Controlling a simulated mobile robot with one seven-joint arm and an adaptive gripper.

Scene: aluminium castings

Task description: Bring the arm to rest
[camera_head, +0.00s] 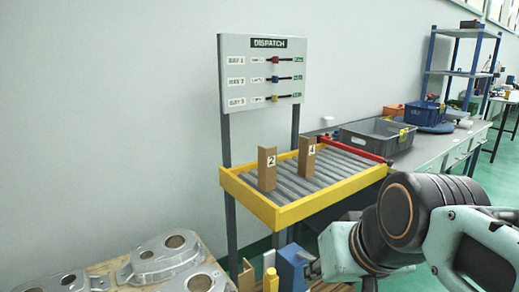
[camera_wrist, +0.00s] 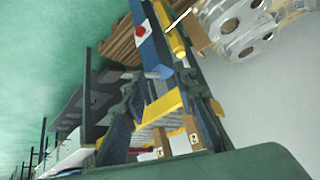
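My arm shows at the right of the head view, a dark joint (camera_head: 403,212) with pale teal links (camera_head: 478,235), bent in front of the grey bench. My gripper (camera_wrist: 166,88) shows in the wrist view as two dark fingers standing apart, with nothing seen between them. Behind the gap are the yellow-edged roller rack and a blue post, both beyond the fingers. The gripper itself cannot be made out in the head view. The wrist picture is tilted, almost upside down.
A yellow-framed roller rack (camera_head: 335,197) holds two brown pieces, marked 2 (camera_head: 267,170) and 4 (camera_head: 307,158), below a dispatch board (camera_head: 262,73). Metal castings (camera_head: 165,258) lie front left. A blue device (camera_head: 291,267) stands front centre. A grey crate (camera_head: 377,136) sits behind.

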